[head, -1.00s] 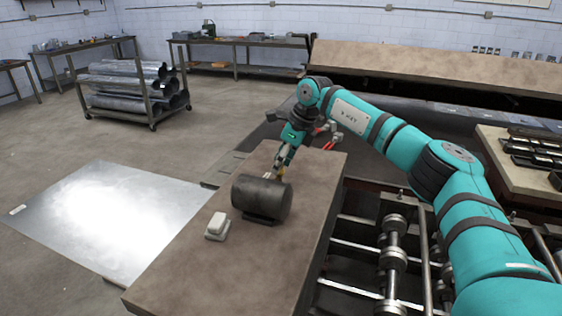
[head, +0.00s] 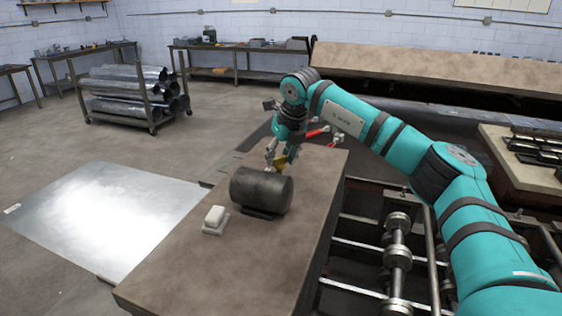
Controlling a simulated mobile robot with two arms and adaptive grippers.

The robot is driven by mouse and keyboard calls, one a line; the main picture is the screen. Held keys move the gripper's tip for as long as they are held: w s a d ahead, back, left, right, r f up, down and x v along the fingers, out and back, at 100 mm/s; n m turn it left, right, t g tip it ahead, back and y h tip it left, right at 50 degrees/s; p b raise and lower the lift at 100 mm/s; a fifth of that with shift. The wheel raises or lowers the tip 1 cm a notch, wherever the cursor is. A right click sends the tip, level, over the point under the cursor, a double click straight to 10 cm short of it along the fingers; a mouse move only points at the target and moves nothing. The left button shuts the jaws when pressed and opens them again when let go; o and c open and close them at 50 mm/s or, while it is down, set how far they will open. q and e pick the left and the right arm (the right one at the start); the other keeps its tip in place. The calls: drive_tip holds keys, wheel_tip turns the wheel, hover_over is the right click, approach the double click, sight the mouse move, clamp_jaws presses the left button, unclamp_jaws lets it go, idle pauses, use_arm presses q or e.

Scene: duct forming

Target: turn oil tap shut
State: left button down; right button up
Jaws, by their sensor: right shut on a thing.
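A dark cylindrical oil drum (head: 262,191) lies on its side on a low cradle on the brown bench top (head: 190,262). The tap (head: 281,162) shows as a small yellowish bit just behind the drum's top edge; most of it is hidden by the drum and my gripper. My right gripper (head: 275,158) points down at the tap from behind the drum and is shut on it. Which way the tap's handle is turned cannot be made out. My left gripper is not in view.
A white block on a grey base (head: 214,220) sits left of the drum. Red-handled tools (head: 318,133) lie behind my right gripper. A machine with rollers (head: 397,255) is right of the bench. A sheet of metal (head: 105,215) lies on the floor at left.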

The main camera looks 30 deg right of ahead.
drive_tip(key=m+h+b, duration=0.2)
drive_tip(key=m, duration=0.3)
drive_tip(key=shift+a+m, duration=0.15)
drive_tip(key=shift+m, duration=0.15)
drive_tip(key=shift+w+m+g+h+b, duration=0.1)
drive_tip(key=shift+m+g+h+b, duration=0.3)
drive_tip(key=shift+m, duration=0.75)
drive_tip(key=shift+m+g+h+b, duration=0.3)
drive_tip(key=shift+m+h, duration=0.1)
drive_tip(key=shift+m, duration=0.75)
drive_tip(key=o, duration=1.2)
drive_tip(key=shift+c, duration=0.2)
drive_tip(key=shift+a+r, duration=0.1)
drive_tip(key=shift+r, duration=0.1)
drive_tip(key=v, duration=1.1)
drive_tip(key=shift+r, duration=0.3)
